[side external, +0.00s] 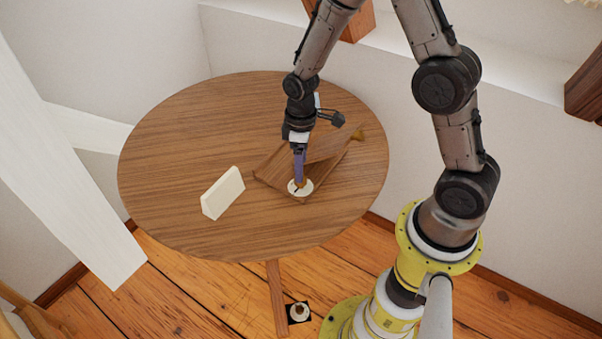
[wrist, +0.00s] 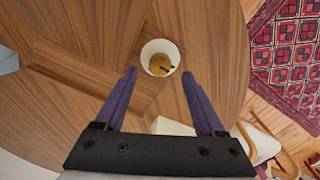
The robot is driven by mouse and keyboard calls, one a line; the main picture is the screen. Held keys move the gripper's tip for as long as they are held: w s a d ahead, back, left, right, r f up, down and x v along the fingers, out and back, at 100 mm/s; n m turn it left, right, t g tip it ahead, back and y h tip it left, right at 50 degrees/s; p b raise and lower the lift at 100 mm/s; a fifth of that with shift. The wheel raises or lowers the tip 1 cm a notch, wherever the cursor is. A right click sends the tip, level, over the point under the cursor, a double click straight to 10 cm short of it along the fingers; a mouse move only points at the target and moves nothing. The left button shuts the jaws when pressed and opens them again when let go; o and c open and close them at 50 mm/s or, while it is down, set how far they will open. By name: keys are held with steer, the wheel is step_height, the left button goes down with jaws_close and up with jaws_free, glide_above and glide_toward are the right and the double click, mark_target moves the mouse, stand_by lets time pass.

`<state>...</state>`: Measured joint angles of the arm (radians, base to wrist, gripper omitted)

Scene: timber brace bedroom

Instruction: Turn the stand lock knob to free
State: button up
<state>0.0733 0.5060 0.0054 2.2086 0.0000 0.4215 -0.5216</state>
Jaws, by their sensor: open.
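The stand lock knob (wrist: 157,62) is a small brass-coloured knob with a dark pointer mark on a round white dial (wrist: 146,52). In the wrist view the pointer aims to the lower right. The dial (side external: 306,187) also shows in the side view, at the near end of the wooden stand (side external: 325,150) on the table. My gripper (wrist: 159,73) is open, its two purple fingers on either side of the dial in the wrist view. In the side view my gripper (side external: 299,181) points down over the dial and hides most of the knob. I cannot tell whether the fingers touch it.
A cream upright block (side external: 223,192) stands on the round wooden table (side external: 180,140), left of the stand. The table's left side is clear. White walls stand behind, and a pale sloping beam (side external: 65,150) is at left. A red patterned rug (wrist: 290,55) shows beyond the table edge.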

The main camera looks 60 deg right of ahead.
steer(key=shift+f, duration=2.05)
steer(key=shift+c, duration=0.2)
jaws_close()
